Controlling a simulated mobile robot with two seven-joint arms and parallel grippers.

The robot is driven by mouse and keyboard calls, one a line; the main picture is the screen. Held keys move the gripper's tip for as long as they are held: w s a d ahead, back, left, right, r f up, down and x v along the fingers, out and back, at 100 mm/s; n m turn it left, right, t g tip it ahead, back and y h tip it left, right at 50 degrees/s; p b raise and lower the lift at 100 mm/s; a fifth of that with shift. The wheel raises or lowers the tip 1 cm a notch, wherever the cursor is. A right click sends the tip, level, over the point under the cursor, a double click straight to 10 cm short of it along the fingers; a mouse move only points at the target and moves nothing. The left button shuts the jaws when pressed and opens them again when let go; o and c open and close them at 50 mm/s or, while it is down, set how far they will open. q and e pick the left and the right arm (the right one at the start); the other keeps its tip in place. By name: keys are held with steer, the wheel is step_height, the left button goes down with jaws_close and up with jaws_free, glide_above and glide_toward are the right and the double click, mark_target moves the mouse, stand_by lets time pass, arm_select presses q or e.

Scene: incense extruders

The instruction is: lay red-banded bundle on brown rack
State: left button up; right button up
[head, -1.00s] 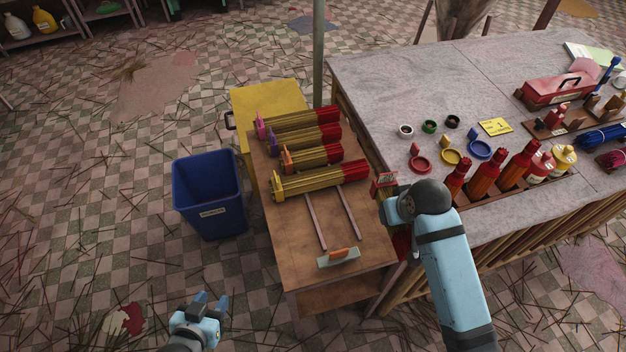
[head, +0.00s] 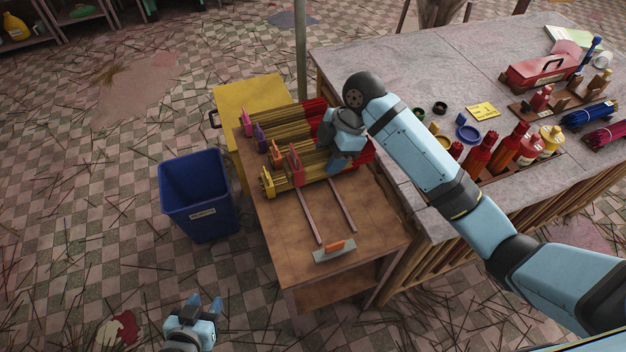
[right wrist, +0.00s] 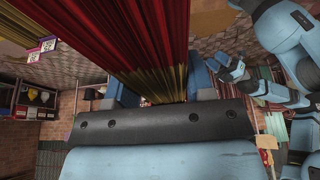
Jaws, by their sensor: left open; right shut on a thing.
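The red-banded bundle (head: 309,168) of incense sticks, with its red band at the left end, is in my right gripper (head: 343,160) over the brown rack (head: 283,235). It lies across the view, partly hidden by the gripper. In the right wrist view its red and yellow-brown sticks (right wrist: 150,50) run between the fingers. Below and beside it, bundles with pink, purple, orange and yellow bands (head: 267,183) lie on the rack. I cannot tell whether the held bundle touches them. My left gripper (head: 206,303) is open and empty over the floor at lower left.
A blue bin (head: 200,195) stands left of the rack. The grey worktable (head: 400,60) with red bottles (head: 483,150) is at right.

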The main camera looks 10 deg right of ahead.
step_height(320, 180, down, 15)
steer(key=shift+f+p, duration=0.1)
steer(key=shift+p, duration=0.45)
steer(key=shift+f, duration=2.25)
steer(key=shift+f, duration=0.1)
steer(key=o, duration=1)
steer(key=shift+o, duration=0.2)
steer(key=v, duration=1.2)
steer(key=shift+b, duration=0.3)
